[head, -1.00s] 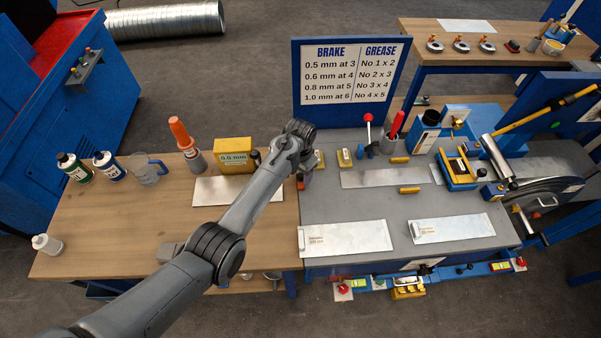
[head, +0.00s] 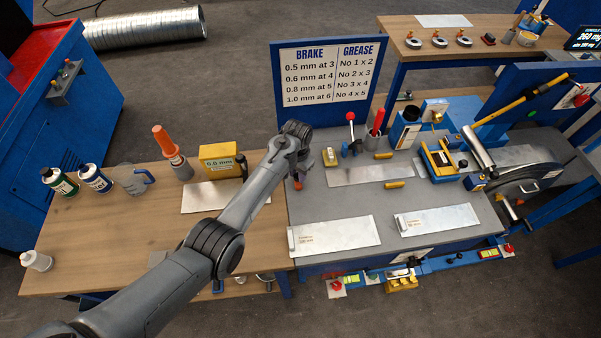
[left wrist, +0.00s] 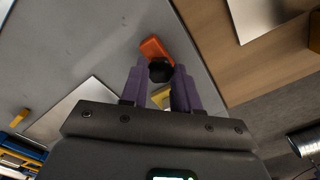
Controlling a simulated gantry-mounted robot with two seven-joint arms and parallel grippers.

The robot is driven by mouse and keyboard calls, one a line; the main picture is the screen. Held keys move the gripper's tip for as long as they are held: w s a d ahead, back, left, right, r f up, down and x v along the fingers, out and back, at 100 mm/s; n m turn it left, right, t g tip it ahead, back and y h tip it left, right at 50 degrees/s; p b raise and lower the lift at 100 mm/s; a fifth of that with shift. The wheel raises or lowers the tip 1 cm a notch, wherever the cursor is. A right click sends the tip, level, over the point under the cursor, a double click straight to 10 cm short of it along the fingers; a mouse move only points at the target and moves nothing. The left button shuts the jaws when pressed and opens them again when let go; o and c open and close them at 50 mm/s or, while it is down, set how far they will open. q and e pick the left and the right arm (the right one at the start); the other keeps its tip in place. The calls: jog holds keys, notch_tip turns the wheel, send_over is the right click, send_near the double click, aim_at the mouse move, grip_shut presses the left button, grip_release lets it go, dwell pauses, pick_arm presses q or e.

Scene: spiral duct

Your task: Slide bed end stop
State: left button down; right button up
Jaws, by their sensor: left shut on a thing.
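My left gripper (head: 298,178) is low over the left edge of the grey bench top, mostly hidden behind its own wrist in the head view. In the left wrist view its purple fingers (left wrist: 160,82) are shut on a black knob (left wrist: 160,70). An orange block (left wrist: 154,47) sticks out just beyond the knob; the two look like the end stop. A yellow piece (left wrist: 161,97) shows between the fingers, partly hidden. Whether the orange block and yellow piece are joined, I cannot tell. My right gripper is not in view.
Metal sheets (head: 334,236) and small yellow blocks (head: 394,185) lie on the grey bench (head: 300,205). A yellow gauge box (head: 220,160), an orange-tipped bottle (head: 170,150) and cans (head: 93,177) stand on the wooden bench (head: 100,240). A brake and grease sign (head: 327,75) stands behind.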

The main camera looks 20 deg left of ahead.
pick_arm(q)
jog(key=c, duration=1.3)
grip_release()
jog(key=shift+d, duration=0.15)
jog(key=o, duration=0.5)
jog(key=shift+w+d, duration=0.15)
jog(key=shift+r, duration=0.1)
notch_tip(320, 180, up, 11)
jog(key=shift+f+p, duration=0.2)
jog(key=shift+p, duration=0.45)
